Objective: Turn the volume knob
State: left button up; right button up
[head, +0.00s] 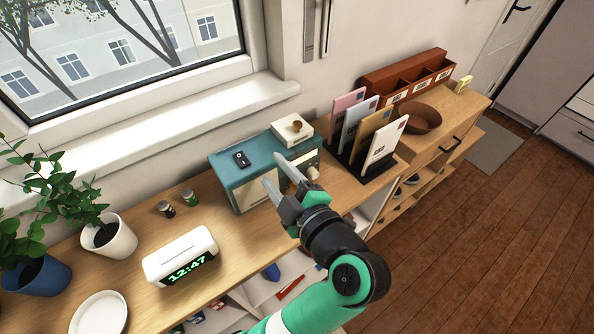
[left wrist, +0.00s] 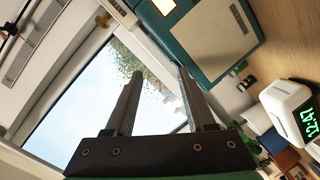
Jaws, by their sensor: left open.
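A teal radio (head: 230,184) with a cream speaker panel stands on the wooden sideboard. A pale round knob (head: 313,172) juts from the right part of its front. My left gripper (head: 273,170) is open and empty in front of the radio, its fingers over the front in the picture and left of the knob. The arm hides part of the front's lower edge. In the left wrist view, my open fingers (left wrist: 160,73) point up beside the radio's speaker panel (left wrist: 205,40). A small knob-like part (left wrist: 103,20) shows at upper left, apart from the fingers. My right gripper is not seen.
Bare wood lies between clock and radio.

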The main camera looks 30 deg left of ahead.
pick_arm(q)
jog(key=d+f, duration=0.1)
jog(key=f, duration=0.1)
jog(key=d+f+m+h+b, duration=0.1)
jog(key=d+f, duration=0.1)
jog(key=f, duration=0.1)
jog(key=d+f+m, duration=0.1)
jog(key=d+f, duration=0.1)
jog(key=shift+d+f+t, duration=0.15)
jog(key=shift+t, duration=0.15)
jog(key=m+t+h+b, duration=0.1)
jog(key=m+b, duration=0.1)
send_near(295, 188)
jog(key=s+d, duration=0.2)
jog(key=shift+n, duration=0.3)
jog(key=b+x, duration=0.1)
jog(key=x, duration=0.2)
jog(key=b+x, duration=0.2)
jog(key=x, duration=0.2)
jog(key=b+x, duration=0.1)
jog(key=x, duration=0.2)
jog(key=shift+w+a+b, duration=0.25)
jog(key=shift+w+b, duration=0.05)
jog(key=shift+w, duration=0.1)
jog(key=shift+w+a, duration=0.25)
jog(key=shift+a, duration=0.1)
grip_shut()
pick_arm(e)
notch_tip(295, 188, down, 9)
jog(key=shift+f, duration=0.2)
